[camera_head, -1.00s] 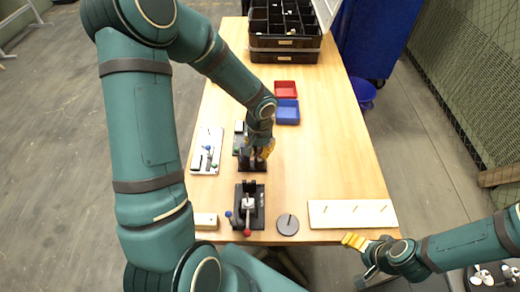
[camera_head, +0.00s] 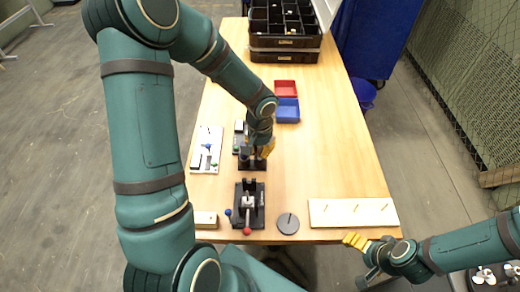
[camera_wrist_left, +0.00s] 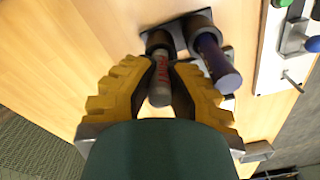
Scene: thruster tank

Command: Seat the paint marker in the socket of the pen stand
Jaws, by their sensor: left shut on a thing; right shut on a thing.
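The paint marker (camera_wrist_left: 160,82), pale grey with red lettering, is between the yellow fingers of my left gripper (camera_wrist_left: 160,70), which is shut on it. The dark pen stand (camera_wrist_left: 178,30) is just beyond the fingertips. The marker's far end is at one dark ring socket (camera_wrist_left: 158,40); I cannot tell how deep it sits. A purple cylinder (camera_wrist_left: 217,62) stands in the neighbouring socket. In the head view my left gripper (camera_head: 264,148) is over the stand (camera_head: 252,164) and hides the marker. My right gripper (camera_head: 354,241) is shut past the table's front edge; what it holds cannot be made out.
A black clamp fixture (camera_head: 248,207) with a red knob and a grey disc (camera_head: 288,223) are nearer the front. A pegged wooden board (camera_head: 352,213) lies front right. Blue (camera_head: 287,112) and red (camera_head: 286,89) trays lie behind. The table's right middle is clear.

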